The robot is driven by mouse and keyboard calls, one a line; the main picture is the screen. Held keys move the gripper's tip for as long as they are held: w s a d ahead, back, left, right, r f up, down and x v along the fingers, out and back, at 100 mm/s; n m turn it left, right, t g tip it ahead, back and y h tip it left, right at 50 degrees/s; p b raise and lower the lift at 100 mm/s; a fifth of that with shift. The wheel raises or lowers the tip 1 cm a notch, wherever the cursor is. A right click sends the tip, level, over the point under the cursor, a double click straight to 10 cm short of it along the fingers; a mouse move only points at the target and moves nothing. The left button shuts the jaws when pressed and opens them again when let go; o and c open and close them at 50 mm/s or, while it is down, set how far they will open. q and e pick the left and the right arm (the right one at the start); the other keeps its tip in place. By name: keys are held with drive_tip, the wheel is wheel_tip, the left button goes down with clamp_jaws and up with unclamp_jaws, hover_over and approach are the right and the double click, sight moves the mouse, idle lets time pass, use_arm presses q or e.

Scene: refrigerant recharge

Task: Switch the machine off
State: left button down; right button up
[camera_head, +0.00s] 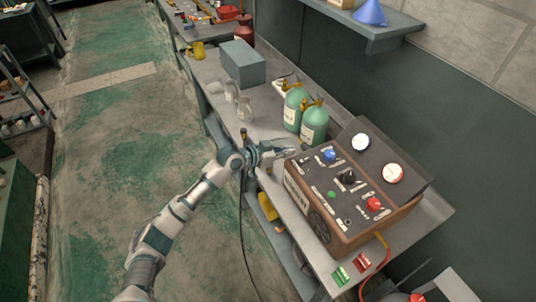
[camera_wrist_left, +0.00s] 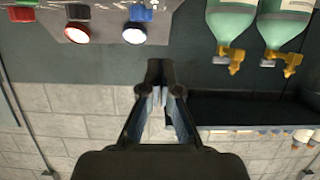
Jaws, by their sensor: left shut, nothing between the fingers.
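The machine (camera_head: 330,217) is a brown-edged box with a dark sloping panel on the bench at right. Its panel carries a blue knob (camera_head: 329,155), a black knob (camera_head: 347,177), a red knob (camera_head: 374,204) and a small green light (camera_head: 331,194). Two round gauges (camera_head: 361,142) stand behind them. My left gripper (camera_head: 292,150) is shut and empty, beside the machine's far left corner near the blue knob; contact cannot be told. In the wrist view its fingertips (camera_wrist_left: 161,68) are close together, with part of the machine at the top left. My right gripper is not in view.
Two green gas cylinders (camera_head: 314,125) stand on the bench just behind my left gripper. A blue-grey box (camera_head: 242,63) is farther back. A shelf (camera_head: 372,27) with a blue funnel (camera_head: 370,12) hangs on the wall. An orange hose (camera_head: 386,250) runs from the machine's right side.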

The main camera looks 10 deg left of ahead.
use_arm(q)
drive_tip(key=shift+s+a+r, duration=0.15)
drive_tip(key=shift+s+a, duration=0.9)
drive_tip(key=shift+s, duration=0.05)
drive_tip(key=shift+s+a+r, duration=0.15)
drive_tip(key=shift+s+a, duration=0.85)
drive_tip(key=shift+s, duration=0.05)
drive_tip(key=s+a+f+n+y, duration=0.1)
drive_tip(key=a+f+n+y, duration=0.2)
drive_tip(key=f, duration=1.2)
drive_tip(key=s+a+f+n+y, duration=0.1)
drive_tip(key=a+f+n+y, duration=0.2)
drive_tip(key=f, duration=1.2)
drive_tip(key=s+a+f+n+g+y, duration=0.1)
drive_tip(key=s+a+f, duration=0.3)
drive_tip(key=s+f, duration=0.5)
drive_tip(key=s+a+f+n+g+y, duration=0.1)
drive_tip(key=s+a+f+g+y, duration=0.15)
drive_tip(key=s+f, duration=1.25)
drive_tip(key=s+a+f+g+y, duration=0.1)
drive_tip(key=s+f, duration=0.4)
drive_tip(key=s, duration=0.6)
drive_tip(key=s+a+f+g+y, duration=0.1)
drive_tip(key=s+f+g, duration=0.1)
drive_tip(key=s+f, duration=0.4)
drive_tip(key=s, duration=0.5)
